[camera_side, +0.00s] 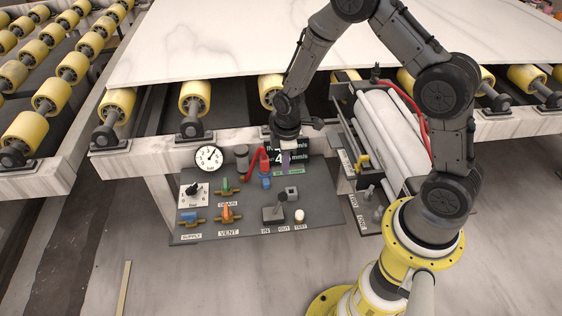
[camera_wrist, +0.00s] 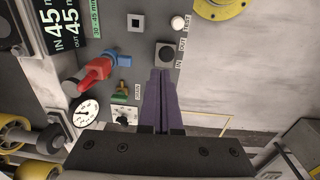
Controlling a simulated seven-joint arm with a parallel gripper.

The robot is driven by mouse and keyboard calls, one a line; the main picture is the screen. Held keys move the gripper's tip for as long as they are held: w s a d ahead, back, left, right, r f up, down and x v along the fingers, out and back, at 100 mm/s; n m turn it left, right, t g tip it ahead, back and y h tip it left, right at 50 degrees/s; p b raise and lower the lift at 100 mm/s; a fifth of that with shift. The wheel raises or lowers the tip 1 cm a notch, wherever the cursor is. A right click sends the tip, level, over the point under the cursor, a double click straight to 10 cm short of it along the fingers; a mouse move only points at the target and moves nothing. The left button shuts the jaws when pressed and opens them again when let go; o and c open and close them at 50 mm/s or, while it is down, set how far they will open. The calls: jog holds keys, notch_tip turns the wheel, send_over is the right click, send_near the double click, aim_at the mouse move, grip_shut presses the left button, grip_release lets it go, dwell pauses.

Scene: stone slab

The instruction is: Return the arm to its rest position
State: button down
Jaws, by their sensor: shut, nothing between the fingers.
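My gripper (camera_side: 286,158) is above the back part of a grey control panel (camera_side: 240,228), in front of the stone slab's edge. In the wrist view its two purple fingers (camera_wrist: 165,77) are together, with nothing between them. Their tips lie over the panel by the square IN/OUT lever base (camera_wrist: 167,54); whether they touch it cannot be told. In the side view the gripper partly hides the display (camera_side: 273,158). My arm arches up from its yellow base at the right and down to the panel.
The panel carries a round gauge (camera_side: 208,159), a white knob plate (camera_side: 194,194), coloured valve handles and a lever (camera_side: 281,199). A white slab (camera_side: 240,40) rests on yellow rollers behind. A unit with white cylinders (camera_side: 385,125) stands right. The floor in front is mostly clear.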

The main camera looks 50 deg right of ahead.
notch_tip(320, 180, up, 24)
jog(key=a+m+t, duration=0.1)
jog(key=a+t, duration=0.1)
jog(key=t, duration=0.3)
jog(key=s+r+m, duration=0.2)
jog(key=s+m, duration=0.2)
jog(key=s, duration=0.7)
jog(key=s+a+r+m, duration=0.1)
jog(key=s+m, duration=0.3)
jog(key=s, duration=0.7)
jog(key=shift+r, duration=0.8)
dwell(1.2)
